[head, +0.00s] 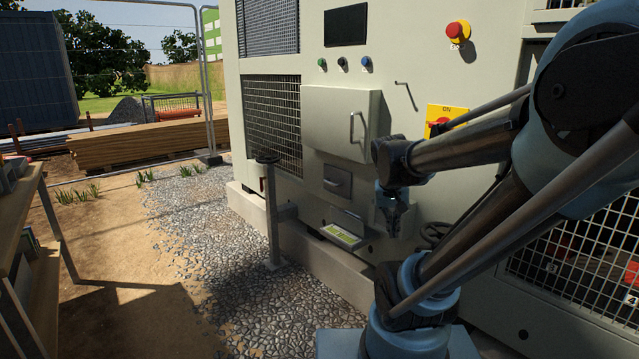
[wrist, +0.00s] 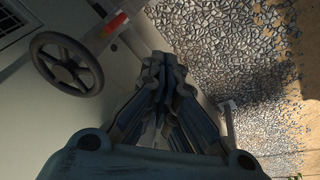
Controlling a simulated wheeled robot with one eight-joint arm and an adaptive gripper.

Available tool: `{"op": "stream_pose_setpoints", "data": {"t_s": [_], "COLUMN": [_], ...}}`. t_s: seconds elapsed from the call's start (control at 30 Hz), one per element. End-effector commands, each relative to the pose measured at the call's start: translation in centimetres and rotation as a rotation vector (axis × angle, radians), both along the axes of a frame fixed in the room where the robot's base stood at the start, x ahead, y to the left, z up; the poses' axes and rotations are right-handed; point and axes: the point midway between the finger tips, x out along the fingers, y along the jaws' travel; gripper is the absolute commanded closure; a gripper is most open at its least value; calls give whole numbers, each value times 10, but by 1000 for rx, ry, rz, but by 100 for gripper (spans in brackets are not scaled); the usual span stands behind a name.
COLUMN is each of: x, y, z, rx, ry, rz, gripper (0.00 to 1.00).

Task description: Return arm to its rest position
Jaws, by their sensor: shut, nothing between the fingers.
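My arm reaches across the right side of the head view, in front of the beige chiller cabinet (head: 400,30). My gripper (head: 393,232) hangs at its end, pointing down, close in front of the cabinet's lower face. In the wrist view its fingers (wrist: 170,75) are together with nothing held between them. The cabinet face shows to the left of the fingers there, and gravel lies beyond them.
A dark handwheel (wrist: 68,64) is left of the fingers; it also shows in the head view (head: 433,233). A grey post (head: 272,210) stands on the gravel (head: 200,225). A red emergency button (head: 458,31) is above. A workbench (head: 25,215) stands left.

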Motion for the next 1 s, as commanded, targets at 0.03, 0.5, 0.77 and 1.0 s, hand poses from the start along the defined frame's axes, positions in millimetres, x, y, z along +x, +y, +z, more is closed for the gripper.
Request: {"op": "stream_pose_setpoints", "data": {"t_s": [0.03, 0.5, 0.77, 1.0], "x": [-13, -91, -98, -98], "y": [0, 18, 21, 21], "z": [-5, -48, -53, -52], "rx": [12, 121, 133, 133], "ry": [6, 38, 38, 38], "rz": [15, 181, 202, 201], "gripper": [100, 100, 100, 100]}}
